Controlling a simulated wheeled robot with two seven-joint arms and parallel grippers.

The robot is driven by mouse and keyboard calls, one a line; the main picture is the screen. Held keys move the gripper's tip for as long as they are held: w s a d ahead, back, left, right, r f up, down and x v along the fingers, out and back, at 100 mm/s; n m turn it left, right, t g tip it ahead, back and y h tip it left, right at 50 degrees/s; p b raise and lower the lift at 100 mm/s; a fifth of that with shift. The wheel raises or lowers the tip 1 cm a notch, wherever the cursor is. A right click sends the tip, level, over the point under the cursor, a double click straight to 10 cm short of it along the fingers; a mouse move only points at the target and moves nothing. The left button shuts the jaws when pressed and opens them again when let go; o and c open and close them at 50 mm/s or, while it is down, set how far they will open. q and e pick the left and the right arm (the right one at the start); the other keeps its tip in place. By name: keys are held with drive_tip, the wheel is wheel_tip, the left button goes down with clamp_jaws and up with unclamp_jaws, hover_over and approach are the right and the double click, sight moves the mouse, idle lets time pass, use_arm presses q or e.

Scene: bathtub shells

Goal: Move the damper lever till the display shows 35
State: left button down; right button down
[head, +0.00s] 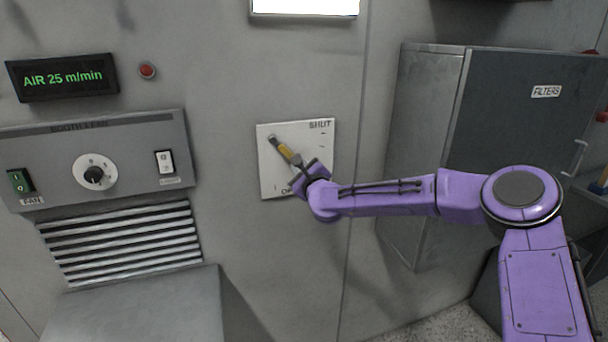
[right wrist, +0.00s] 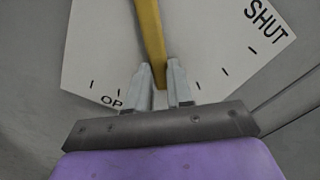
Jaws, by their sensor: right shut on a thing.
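The damper lever (head: 285,150) has a yellow grip and sits on a white plate (head: 271,186) on the wall. The plate is marked SHUT at its top right and an open mark, partly hidden, at its bottom. The lever slants from upper left to lower right. My right gripper (head: 298,170) is at the lever's lower end. In the right wrist view the gripper (right wrist: 166,80) is shut on the yellow lever (right wrist: 149,35), one finger on each side. The display (head: 63,77) at upper left reads AIR 25 m/min in green. My left gripper is not in view.
A control panel with a dial (head: 95,173), a green fan switch (head: 20,181) and a white switch (head: 165,161) is at left, above a louvred vent (head: 125,245). A grey FILTERS cabinet (head: 500,120) stands at right. Bare wall surrounds the plate.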

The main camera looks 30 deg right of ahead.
drive_tip(key=c, duration=1)
unclamp_jaws()
drive_tip(key=s+a+b, duration=0.1)
drive_tip(key=s+b, duration=0.2)
drive_tip(key=s, duration=0.7)
drive_tip(key=shift+s+a, duration=0.2)
drive_tip(key=shift+a, duration=0.1)
